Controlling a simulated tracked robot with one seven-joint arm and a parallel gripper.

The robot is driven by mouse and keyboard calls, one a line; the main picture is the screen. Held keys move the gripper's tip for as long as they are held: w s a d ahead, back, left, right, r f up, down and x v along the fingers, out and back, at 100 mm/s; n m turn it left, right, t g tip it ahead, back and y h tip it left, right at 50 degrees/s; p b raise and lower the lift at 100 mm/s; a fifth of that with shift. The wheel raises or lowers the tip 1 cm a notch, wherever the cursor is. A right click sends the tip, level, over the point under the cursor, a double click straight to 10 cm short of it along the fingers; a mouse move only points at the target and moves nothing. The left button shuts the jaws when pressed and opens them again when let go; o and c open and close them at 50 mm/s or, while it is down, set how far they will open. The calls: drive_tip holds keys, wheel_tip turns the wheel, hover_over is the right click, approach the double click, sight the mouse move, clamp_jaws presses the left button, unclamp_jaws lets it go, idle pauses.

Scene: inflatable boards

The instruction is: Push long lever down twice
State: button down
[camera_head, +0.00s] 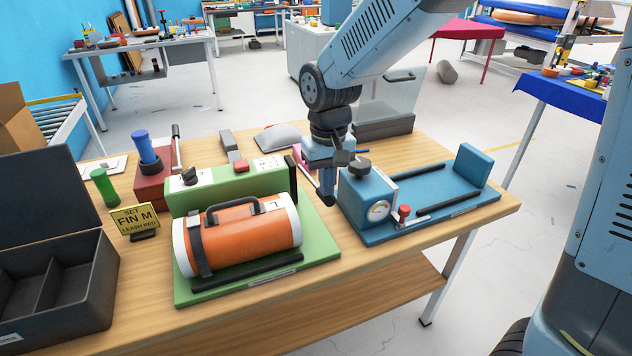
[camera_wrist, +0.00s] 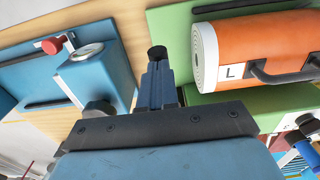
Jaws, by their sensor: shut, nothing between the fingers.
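Two lever-like parts show in the head view, and I cannot tell which is the long lever. One is a black arm (camera_head: 291,170) at the right end of the green box (camera_head: 225,184). The other is an upright metal rod with a black grip (camera_head: 176,144) beside the red block (camera_head: 152,186). My gripper (camera_head: 327,198) points down, shut and empty, between the green box and the blue gauge unit (camera_head: 365,197). It touches neither lever visibly. In the wrist view, my fingers (camera_wrist: 157,60) show dark tips in front of the table strip between the boards.
An orange cylinder (camera_head: 243,238) lies on a green board in front. The blue unit has a gauge (camera_head: 378,210) and a red knob (camera_head: 404,211). A yellow sign (camera_head: 135,218) and open black case (camera_head: 60,292) stand left. The front table edge is clear.

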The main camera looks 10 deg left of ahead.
drive_tip(key=shift+f, duration=4.3)
drive_tip(key=shift+r, duration=6.2)
